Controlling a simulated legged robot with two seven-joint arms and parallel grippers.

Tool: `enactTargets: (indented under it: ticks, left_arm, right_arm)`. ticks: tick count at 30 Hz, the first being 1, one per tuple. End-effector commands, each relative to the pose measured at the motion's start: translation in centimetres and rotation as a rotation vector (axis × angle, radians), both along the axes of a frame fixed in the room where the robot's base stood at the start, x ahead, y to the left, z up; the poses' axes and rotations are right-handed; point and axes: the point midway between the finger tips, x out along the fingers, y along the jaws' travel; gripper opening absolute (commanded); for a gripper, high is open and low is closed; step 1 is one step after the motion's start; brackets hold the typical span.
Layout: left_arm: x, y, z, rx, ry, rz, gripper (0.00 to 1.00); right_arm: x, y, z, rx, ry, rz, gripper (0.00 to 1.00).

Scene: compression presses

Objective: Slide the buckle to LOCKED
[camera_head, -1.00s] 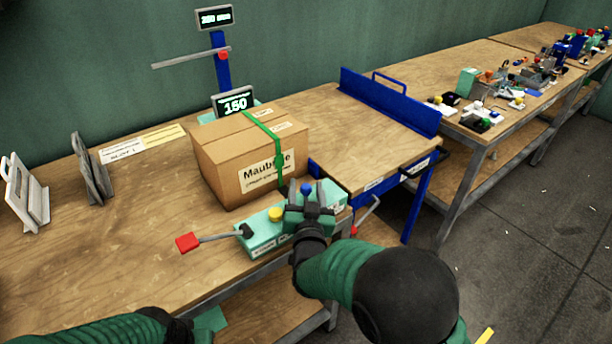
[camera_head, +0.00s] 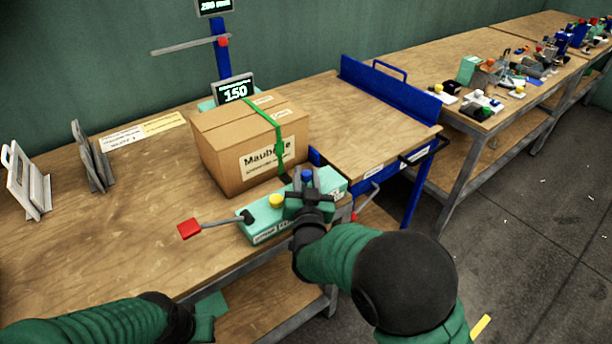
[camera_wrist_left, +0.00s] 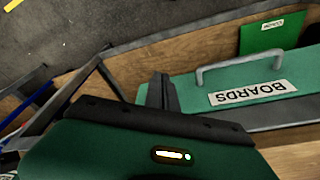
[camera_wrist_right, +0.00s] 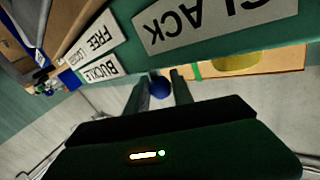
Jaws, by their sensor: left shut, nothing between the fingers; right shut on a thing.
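The buckle control appears as a blue knob (camera_head: 307,175) on the right part of a green control box (camera_head: 262,236) at the bench's front edge. My right gripper (camera_head: 308,196) is shut on it. In the right wrist view the blue knob (camera_wrist_right: 160,88) sits between the two fingers, near the labels BUCKLE, FREE and LOCKED (camera_wrist_right: 68,59). The slider's exact position is hidden. A green strap (camera_head: 268,122) runs over a cardboard box (camera_head: 228,160). My left gripper (camera_head: 204,328) is shut and empty, low at the bench front; its fingers show in the left wrist view (camera_wrist_left: 160,92).
A yellow knob (camera_head: 276,201) and a red-ended lever (camera_head: 190,229) are on the control box, left of my right gripper. In the left wrist view, a green BOARDS drawer (camera_wrist_left: 245,92) with a handle is close by.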

Motion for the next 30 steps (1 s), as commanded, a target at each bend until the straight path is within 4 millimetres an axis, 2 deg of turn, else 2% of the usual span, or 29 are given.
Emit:
enactTargets:
  ticks: [26,30]
  left_arm:
    - [0.0,0.0,0.0,0.0,0.0,0.0,0.0]
    - [0.01,0.0,-0.29,0.0,0.0,0.0,0.0]
  right_arm:
    - [-0.04,0.03,0.02,0.0,0.0,0.001,0.0]
    - [0.43,-0.79,-0.06,0.0,-0.002,-0.002,0.0]
